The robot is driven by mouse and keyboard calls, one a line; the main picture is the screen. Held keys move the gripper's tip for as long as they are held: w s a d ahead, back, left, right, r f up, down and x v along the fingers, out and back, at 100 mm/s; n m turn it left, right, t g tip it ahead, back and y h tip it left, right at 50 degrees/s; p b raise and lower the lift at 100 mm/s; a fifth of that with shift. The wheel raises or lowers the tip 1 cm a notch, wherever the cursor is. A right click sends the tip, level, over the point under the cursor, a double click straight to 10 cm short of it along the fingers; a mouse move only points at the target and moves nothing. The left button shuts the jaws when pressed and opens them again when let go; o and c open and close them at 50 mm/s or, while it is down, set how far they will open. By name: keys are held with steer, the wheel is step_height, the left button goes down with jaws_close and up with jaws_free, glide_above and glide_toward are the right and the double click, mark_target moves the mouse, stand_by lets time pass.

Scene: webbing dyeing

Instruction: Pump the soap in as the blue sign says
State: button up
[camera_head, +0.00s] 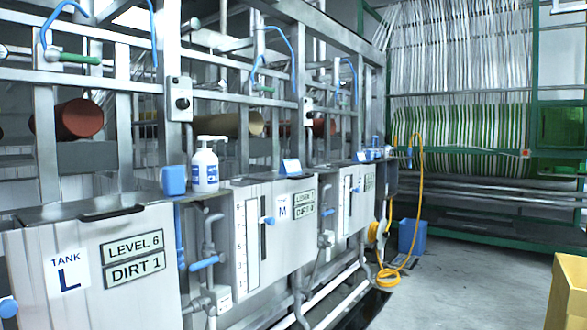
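A white soap pump bottle (205,172) with a blue-and-white label stands upright on the ledge between the first two tanks. Its pump head is at the top and its nozzle points left. Tank L (30,245) is at the near left, with plates reading LEVEL 6 and DIRT 1. Tank M (272,250) is to its right, with plates too small to read surely. A small blue tilted card (290,167) is on tank M's top; its writing is not legible. A further tank (352,212) stands beyond. My gripper is not in view.
A blue block-like container (174,180) sits left of the bottle. Metal frames with blue hoses rise behind the tanks. A yellow hose (418,200) hangs to the floor near a blue bin (412,236). A yellow box (568,292) stands at right. The grey floor (470,290) between is clear.

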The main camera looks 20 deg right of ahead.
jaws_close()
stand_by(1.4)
